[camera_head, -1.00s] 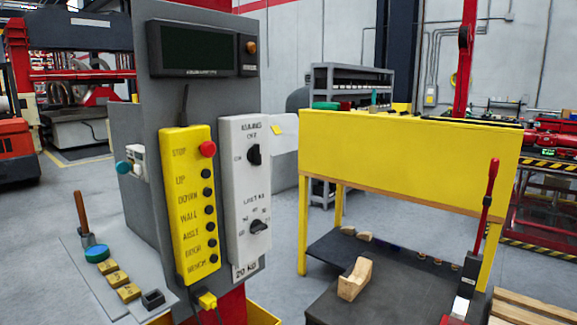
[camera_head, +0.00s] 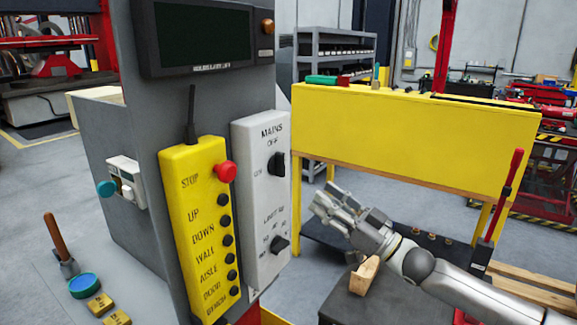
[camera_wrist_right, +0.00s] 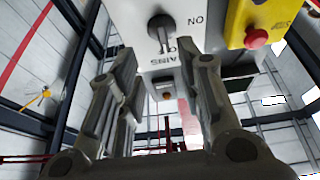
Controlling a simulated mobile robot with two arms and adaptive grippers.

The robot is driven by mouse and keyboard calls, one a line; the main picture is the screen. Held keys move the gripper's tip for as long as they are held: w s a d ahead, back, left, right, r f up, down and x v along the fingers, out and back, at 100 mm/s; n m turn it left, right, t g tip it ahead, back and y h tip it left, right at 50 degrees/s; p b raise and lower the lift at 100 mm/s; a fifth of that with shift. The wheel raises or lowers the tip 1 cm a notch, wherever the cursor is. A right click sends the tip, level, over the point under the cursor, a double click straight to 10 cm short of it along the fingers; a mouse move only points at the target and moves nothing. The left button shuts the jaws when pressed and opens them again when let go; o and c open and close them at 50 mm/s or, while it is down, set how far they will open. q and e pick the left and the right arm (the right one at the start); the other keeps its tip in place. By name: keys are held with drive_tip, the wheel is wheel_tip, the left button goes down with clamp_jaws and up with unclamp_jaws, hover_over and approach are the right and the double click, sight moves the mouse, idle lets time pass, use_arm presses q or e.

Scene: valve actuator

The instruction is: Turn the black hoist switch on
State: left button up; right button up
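The white switch panel (camera_head: 262,195) carries an upper black rotary switch (camera_head: 277,163), below the words MAINS and OFF, and a lower black knob (camera_head: 280,244) by a LIMIT label. In the right wrist view the upper switch (camera_wrist_right: 160,30) shows upside down, with its lever pointing towards OFF and ON to one side. My right gripper (camera_head: 330,207) is right of the panel, between the two knobs in height in the head view, and apart from it. Its fingers are spread with nothing between them; in the wrist view the gripper (camera_wrist_right: 157,62) faces the switch. My left gripper is not in view.
A yellow control box (camera_head: 198,235) with a red stop button (camera_head: 225,172) and several black buttons is left of the panel. A display (camera_head: 203,35) is above. A yellow bench (camera_head: 400,135) stands behind my right arm. A wooden block (camera_head: 365,275) sits on a dark surface.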

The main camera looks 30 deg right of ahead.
sight(285, 168)
drive_tip(key=shift+r+p+x, duration=0.15)
drive_tip(key=shift+p+x, duration=0.35)
drive_tip(key=shift+x, duration=1.65)
drive_tip(key=shift+r+p+x, duration=0.15)
drive_tip(key=shift+p+x, duration=0.35)
drive_tip(key=shift+x, duration=1.65)
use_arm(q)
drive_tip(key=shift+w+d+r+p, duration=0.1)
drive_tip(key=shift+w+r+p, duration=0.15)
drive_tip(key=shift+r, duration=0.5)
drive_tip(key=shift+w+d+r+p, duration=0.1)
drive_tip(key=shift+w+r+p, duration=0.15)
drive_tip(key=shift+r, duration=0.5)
use_arm(e)
drive_tip(key=shift+x, duration=1.2)
drive_tip(key=shift+a+f, duration=0.1)
drive_tip(key=shift+a, duration=0.05)
clamp_jaws()
